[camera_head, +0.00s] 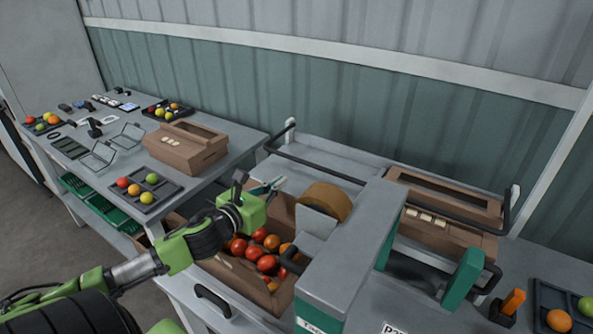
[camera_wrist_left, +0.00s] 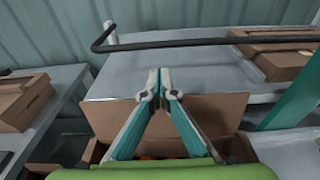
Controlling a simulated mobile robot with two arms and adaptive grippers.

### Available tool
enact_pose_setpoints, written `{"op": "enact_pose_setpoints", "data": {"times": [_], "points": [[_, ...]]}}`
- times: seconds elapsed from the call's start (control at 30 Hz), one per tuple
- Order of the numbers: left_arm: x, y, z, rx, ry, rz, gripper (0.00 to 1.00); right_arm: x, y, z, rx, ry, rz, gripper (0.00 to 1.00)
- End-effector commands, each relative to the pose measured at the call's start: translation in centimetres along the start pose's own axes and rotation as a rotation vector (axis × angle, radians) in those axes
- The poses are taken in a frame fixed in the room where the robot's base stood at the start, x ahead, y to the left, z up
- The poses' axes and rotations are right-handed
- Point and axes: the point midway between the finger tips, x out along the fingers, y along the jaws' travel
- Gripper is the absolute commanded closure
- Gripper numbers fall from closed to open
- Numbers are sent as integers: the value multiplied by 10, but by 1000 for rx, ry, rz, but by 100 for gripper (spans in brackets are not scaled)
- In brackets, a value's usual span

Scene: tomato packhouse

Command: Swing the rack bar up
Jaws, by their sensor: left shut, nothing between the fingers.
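The rack bar (camera_head: 315,166) is a dark U-shaped bar, hinged at a white post at the back left and another at the right. It lies low and forward over the grey table, and the taping machine hides its middle. It also shows in the left wrist view (camera_wrist_left: 200,43), beyond my fingertips. My left gripper (camera_head: 279,183) is shut and empty, above the open carton and just in front of the bar's left part, apart from it. Its fingertips meet in the left wrist view (camera_wrist_left: 159,76). My right gripper is not in view.
An open carton (camera_head: 228,277) of tomatoes sits below my left gripper. The grey taping machine (camera_head: 351,254) with a brown tape roll (camera_head: 326,200) stands right of it. A side table (camera_head: 218,179) holds trays and another carton.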

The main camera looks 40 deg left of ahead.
Motion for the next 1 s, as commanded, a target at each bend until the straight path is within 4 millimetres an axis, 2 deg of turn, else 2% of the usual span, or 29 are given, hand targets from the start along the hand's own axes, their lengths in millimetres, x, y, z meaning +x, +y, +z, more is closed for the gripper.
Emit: {"op": "enact_pose_setpoints", "data": {"times": [0.6, 0.8, 1.0], "points": [[76, 0, 2, -2, -2, 1, 100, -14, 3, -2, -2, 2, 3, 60], [86, 0, 0, -1, 1, -1, 100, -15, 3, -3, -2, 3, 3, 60], [87, 0, 0, -1, 1, -1, 100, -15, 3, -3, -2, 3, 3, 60]]}}
